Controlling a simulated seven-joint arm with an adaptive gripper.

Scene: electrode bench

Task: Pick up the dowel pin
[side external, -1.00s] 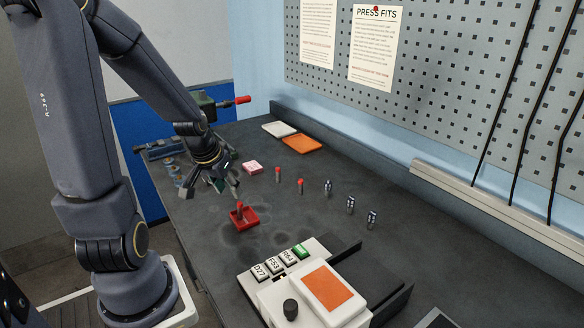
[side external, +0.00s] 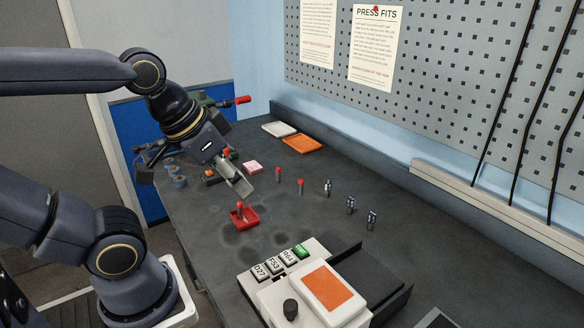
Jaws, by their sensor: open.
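Several small pins stand upright on the dark bench. One red-topped pin (side external: 239,210) stands in a small square red tray (side external: 250,221). Two more red-topped pins, one nearer the wall (side external: 278,174) and one beside it (side external: 300,186), stand to its right. I cannot tell which of these is the dowel pin. My gripper (side external: 192,172) is open and tilted, behind and left of the red tray. One finger reaches towards the tray, apart from the pin in it. The space between the fingers is partly hidden.
A pink block (side external: 252,167) lies close to my gripper's right finger. White (side external: 279,129) and orange (side external: 302,143) trays lie at the back. A white device with an orange panel (side external: 328,286) and labelled keys fills the front.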

